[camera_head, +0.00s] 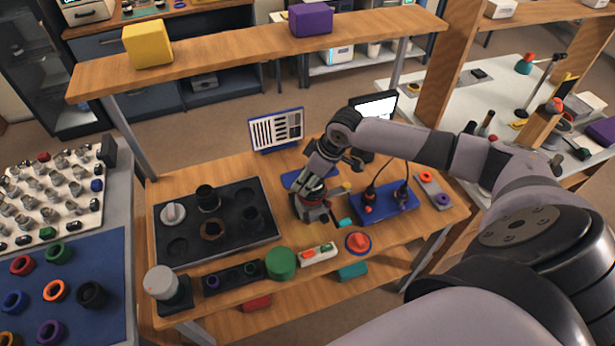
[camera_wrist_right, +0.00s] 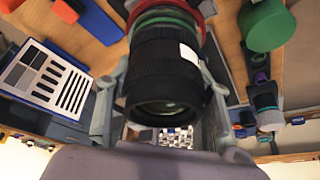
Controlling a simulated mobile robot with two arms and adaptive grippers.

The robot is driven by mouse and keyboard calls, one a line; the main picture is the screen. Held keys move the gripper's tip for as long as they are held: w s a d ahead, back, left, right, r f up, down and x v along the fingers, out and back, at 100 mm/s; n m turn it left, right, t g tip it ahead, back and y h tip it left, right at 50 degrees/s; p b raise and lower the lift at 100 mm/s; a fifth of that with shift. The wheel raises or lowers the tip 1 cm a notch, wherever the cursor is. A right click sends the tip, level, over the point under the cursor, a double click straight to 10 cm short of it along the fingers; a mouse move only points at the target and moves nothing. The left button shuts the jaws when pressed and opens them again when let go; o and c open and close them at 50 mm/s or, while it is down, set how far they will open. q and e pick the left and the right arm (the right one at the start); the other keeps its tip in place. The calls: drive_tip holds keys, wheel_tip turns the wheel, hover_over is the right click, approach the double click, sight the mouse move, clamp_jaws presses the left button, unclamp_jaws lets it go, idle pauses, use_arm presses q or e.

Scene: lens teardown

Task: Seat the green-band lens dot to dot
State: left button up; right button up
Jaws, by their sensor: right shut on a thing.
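My right gripper (camera_head: 313,205) is low over the middle of the wooden bench, right of the black tray. It is shut on a black lens (camera_wrist_right: 166,72), with a finger on each side of the barrel in the wrist view. The lens has a white patch (camera_wrist_right: 188,53) and a green band (camera_wrist_right: 165,17) at its far end. A red ring (camera_wrist_right: 206,7) shows just past the green band; I cannot tell whether they touch. No alignment dots can be made out. The gripper mostly hides the lens in the head view. My left gripper is out of view.
The black tray (camera_head: 187,253) holds several parts. A green cylinder (camera_head: 281,263) and a red knob (camera_head: 358,242) stand near the front edge. A blue tray (camera_head: 400,214) is to the right. A striped chart panel (camera_head: 276,130) stands behind, under the wooden shelf (camera_head: 230,52).

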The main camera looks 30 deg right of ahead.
drive_tip(key=shift+s+f, duration=0.3)
drive_tip(key=shift+f, duration=0.25)
idle(0.5)
drive_tip(key=o, duration=1.2)
drive_tip(key=shift+c, duration=0.2)
drive_tip(key=o, duration=0.5)
drive_tip(key=shift+w, duration=0.2)
drive_tip(key=shift+r, duration=0.1)
drive_tip(key=v, duration=1.2)
drive_tip(key=shift+s, duration=0.1)
